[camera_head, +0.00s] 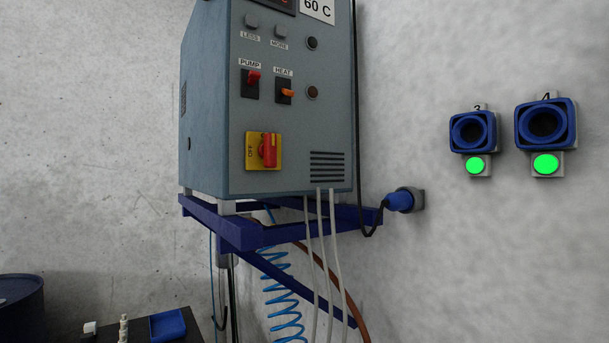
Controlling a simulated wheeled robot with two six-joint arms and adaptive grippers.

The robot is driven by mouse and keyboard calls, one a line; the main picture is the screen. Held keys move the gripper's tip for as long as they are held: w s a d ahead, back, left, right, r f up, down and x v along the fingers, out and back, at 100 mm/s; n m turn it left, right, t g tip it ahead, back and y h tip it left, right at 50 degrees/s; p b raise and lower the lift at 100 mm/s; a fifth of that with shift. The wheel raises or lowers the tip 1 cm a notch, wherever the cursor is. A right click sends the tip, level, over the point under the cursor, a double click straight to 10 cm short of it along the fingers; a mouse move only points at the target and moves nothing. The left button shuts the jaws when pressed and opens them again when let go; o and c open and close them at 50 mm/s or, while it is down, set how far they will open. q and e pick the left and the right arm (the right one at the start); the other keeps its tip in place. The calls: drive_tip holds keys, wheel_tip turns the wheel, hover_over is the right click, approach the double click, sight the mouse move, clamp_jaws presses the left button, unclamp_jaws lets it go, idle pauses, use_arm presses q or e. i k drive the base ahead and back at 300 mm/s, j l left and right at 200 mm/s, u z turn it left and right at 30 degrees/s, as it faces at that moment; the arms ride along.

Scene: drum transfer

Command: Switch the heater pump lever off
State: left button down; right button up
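The heater box (218,120) is a blue-grey cabinet on a wall shelf, left of the middle in the head view. Its pump lever (254,77) is a small red toggle on a black plate under the label PUMP. An orange heat lever (288,93) sits to its right under the label HEAT. Below them is a red rotary switch (269,150) on a yellow plate marked OFF. A sign at the top reads 60 C. Neither of my grippers shows in this view.
A blue bracket shelf (270,235) carries the heater. A blue plug (399,201) sits in a wall socket to its right. Hoses and a blue coil (281,290) hang below. Sockets 3 (475,168) and 4 (546,163) show green lights. A blue drum (20,308) stands lower left.

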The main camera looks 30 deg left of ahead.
sight(254, 75)
drive_tip(key=u, duration=1.35)
